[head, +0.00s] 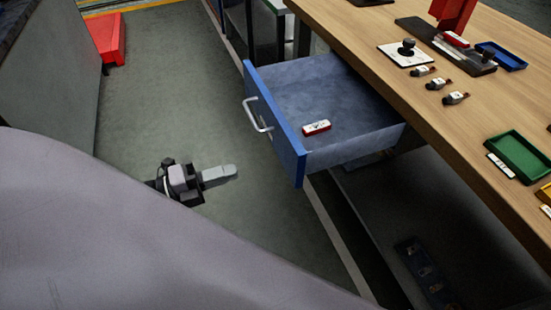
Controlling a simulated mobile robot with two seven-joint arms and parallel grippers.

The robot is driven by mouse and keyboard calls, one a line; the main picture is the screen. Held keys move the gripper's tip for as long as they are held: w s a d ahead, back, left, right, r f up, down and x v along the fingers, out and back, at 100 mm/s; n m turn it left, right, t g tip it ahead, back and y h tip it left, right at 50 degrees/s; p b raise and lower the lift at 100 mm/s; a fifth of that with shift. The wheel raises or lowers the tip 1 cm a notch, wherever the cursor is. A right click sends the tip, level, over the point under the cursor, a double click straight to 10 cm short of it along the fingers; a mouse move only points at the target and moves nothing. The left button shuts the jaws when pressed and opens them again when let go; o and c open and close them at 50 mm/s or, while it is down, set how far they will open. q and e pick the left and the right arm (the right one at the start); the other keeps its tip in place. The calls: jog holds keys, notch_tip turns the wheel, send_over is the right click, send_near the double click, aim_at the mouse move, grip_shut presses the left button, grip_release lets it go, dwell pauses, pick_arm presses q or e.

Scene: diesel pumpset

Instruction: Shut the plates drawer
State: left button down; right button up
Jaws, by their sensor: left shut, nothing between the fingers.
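The blue drawer (274,125) stands pulled out from under the wooden workbench, in the middle of the head view. Its front panel faces left and carries a silver bar handle (257,115). A small red and white item (316,128) lies on the drawer floor. My left gripper (233,172) is shut and empty. It shows to the left of and lower than the drawer front, apart from it, with its fingers pointing right. My right gripper is not in view.
The wooden workbench (390,60) fills the right side, with a green tray (519,157), a blue tray (502,56) and several small parts on top. A red object (106,38) stands on the floor at upper left. The floor left of the drawer is clear.

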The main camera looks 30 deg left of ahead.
aim_at(285, 156)
pick_arm(q)
jog(key=x, duration=1.1)
jog(key=shift+p, duration=0.3)
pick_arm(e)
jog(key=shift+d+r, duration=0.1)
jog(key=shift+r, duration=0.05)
pick_arm(q)
jog(key=shift+w, duration=0.1)
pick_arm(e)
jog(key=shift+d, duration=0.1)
